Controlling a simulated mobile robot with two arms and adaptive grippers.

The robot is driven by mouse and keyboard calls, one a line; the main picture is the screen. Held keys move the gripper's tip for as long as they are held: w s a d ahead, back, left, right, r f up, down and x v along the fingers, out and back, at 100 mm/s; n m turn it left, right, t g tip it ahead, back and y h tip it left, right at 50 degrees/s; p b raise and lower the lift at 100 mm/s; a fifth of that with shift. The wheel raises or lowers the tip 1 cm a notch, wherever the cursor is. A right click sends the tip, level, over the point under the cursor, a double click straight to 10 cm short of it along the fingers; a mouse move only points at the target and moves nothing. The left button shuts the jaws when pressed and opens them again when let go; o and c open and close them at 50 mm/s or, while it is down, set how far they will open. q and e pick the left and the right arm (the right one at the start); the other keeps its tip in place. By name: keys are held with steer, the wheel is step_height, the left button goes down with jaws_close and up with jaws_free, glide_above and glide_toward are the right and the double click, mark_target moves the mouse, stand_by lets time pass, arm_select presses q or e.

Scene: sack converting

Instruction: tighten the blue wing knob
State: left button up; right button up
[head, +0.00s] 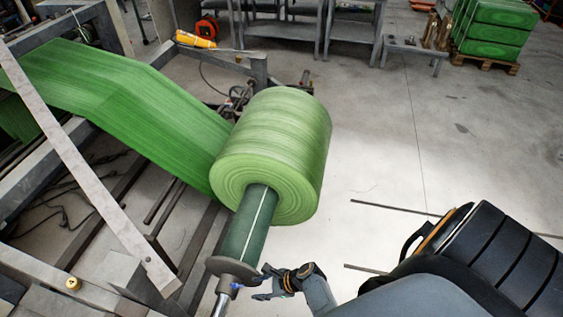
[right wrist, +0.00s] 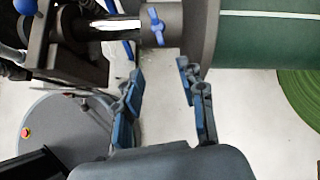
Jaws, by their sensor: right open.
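The blue wing knob (right wrist: 155,26) sits on a dark collar (right wrist: 173,14) around the metal shaft in the right wrist view, beside a round flange. In the head view only a small blue part of the knob (head: 237,286) shows below the flange (head: 233,268). My right gripper (head: 264,283) is open and empty, just right of the collar. In the right wrist view its two fingers (right wrist: 158,76) point up toward the knob, apart from each other, with a gap between the tips and the knob. My left gripper is in neither view.
A large roll of green woven sheet (head: 280,145) sits on a dark green core (head: 248,225) beyond the flange. Its web runs left over the steel frame (head: 85,155). Dark machine parts and other blue pieces stand left of the collar in the wrist view. Floor (head: 390,150) right of the roll is mostly clear.

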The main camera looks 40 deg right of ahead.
steer(key=s+d, duration=0.5)
steer(key=shift+s, duration=0.15)
stand_by(0.3)
steer(key=s+f+n+g+h, duration=0.2)
steer(key=s+f+n, duration=0.3)
steer(key=s+n, duration=0.3)
steer(key=s+f+n+g+h+b, duration=0.1)
steer(key=s+f+n+h, duration=0.1)
steer(key=s+f+n, duration=0.3)
steer(key=s+f+n+g+h, duration=0.2)
steer(key=s+f+n, duration=0.4)
steer(key=s+n, duration=0.7)
steer(key=shift+n+g+b, duration=0.3)
steer(key=shift+n+b, duration=0.1)
steer(key=shift+n, duration=0.4)
steer(key=shift+f, duration=0.1)
